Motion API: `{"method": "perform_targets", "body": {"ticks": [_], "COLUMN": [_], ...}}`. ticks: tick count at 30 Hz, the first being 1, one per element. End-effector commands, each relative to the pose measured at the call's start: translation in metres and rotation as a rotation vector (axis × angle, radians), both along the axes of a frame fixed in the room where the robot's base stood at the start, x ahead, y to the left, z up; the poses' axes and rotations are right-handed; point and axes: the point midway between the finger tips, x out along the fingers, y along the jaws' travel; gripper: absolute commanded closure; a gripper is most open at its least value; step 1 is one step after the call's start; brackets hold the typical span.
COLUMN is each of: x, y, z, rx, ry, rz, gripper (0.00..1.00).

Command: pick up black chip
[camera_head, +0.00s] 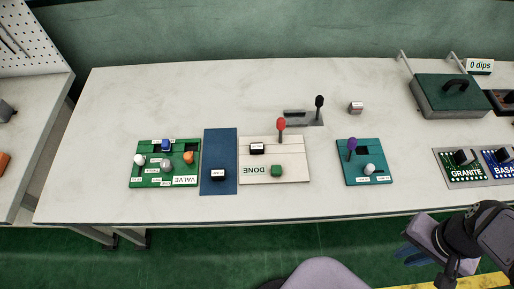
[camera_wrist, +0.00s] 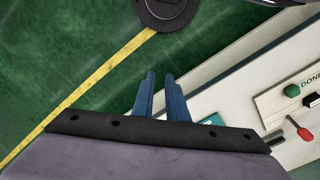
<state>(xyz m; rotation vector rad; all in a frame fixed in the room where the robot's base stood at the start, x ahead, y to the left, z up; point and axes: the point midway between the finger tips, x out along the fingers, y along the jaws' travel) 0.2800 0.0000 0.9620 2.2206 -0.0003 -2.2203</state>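One black chip (camera_head: 218,175) with a white label lies on the blue mat (camera_head: 220,140). A second black chip (camera_head: 257,148) with a label sits on the white DONE board (camera_head: 292,174). In the wrist view, black pieces show at the right edge beside the green piece (camera_wrist: 292,90) on the DONE board. My gripper (camera_head: 408,253) is at the lower right, off the table's front edge and well away from both chips. In the wrist view, its blue fingers (camera_wrist: 160,76) are apart with nothing between them.
A green VALVE board (camera_head: 140,174) with coloured knobs is left of the mat. A red-knobbed lever (camera_head: 281,125) and a black-knobbed lever (camera_head: 319,102) stand near the DONE board. A teal board (camera_head: 378,152) and a dark green lidded box (camera_head: 455,97) are to the right. The table's left part is clear.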

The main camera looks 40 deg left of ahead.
Motion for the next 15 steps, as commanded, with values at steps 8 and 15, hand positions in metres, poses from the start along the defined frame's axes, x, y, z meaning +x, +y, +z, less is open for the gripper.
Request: {"method": "perform_targets", "body": {"ticks": [8,15], "x": [0.0000,0.0028], "y": [0.0000,0.0017], "z": [0.0000,0.0005], "rx": [0.000,0.000], "ry": [0.000,0.000], "rz": [0.000,0.006], "gripper": [0.45,0.45]}}
